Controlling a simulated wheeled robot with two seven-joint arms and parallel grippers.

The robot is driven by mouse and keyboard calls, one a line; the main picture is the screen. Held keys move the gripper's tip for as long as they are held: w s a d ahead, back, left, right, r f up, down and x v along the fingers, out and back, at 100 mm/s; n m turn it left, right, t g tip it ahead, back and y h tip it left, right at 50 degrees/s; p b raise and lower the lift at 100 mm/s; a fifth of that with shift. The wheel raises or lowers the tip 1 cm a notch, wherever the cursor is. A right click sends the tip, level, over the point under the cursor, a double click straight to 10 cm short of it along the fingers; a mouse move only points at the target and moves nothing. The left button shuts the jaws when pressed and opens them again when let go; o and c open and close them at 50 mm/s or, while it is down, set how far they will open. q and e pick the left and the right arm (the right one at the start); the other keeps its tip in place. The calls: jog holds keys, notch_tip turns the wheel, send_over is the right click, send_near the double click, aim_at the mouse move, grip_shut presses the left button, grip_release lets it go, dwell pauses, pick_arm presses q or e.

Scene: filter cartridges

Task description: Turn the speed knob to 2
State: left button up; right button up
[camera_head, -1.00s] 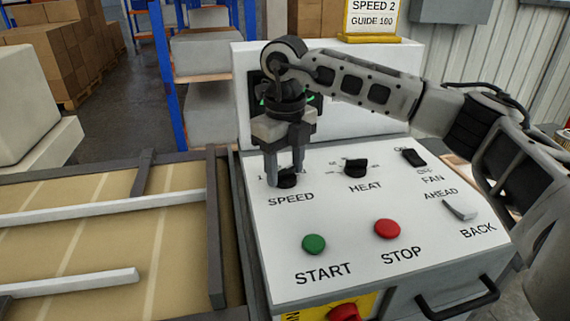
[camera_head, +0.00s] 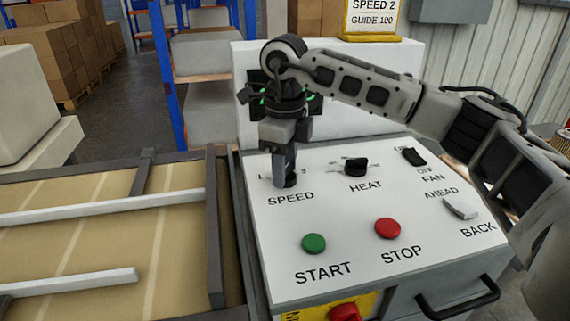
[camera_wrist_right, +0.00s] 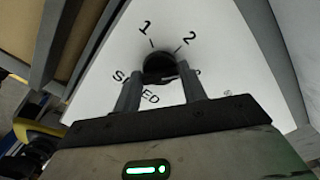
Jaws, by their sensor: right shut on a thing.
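The black speed knob (camera_head: 290,181) sits on the sloping white panel above the printed word SPEED. My right gripper (camera_head: 284,178) points down over it and is shut on it, with one finger on each side in the right wrist view (camera_wrist_right: 159,82). The knob's dark round top (camera_wrist_right: 158,65) shows there between the fingers, with marks 1 and 2 beyond it; another mark is partly hidden by a finger. I cannot tell exactly which mark the knob points to. A yellow-framed sign (camera_head: 372,20) reads SPEED 2, GUIDE 100. My left gripper is out of view.
The heat knob (camera_head: 356,166) and fan switch (camera_head: 413,157) are to the right. The green start button (camera_head: 314,243), red stop button (camera_head: 387,228) and ahead/back lever (camera_head: 461,209) are nearer. A conveyor with white rails (camera_head: 90,208) lies left.

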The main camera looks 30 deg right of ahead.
jog(key=n, duration=0.6)
jog(key=shift+r+n, duration=0.1)
jog(key=shift+n, duration=0.2)
dwell(0.5)
jog(key=o, duration=1)
jog(key=shift+r, duration=0.1)
notch_tip(320, 180, up, 16)
jog(key=shift+f+p, duration=0.15)
jog(key=shift+p, duration=0.8)
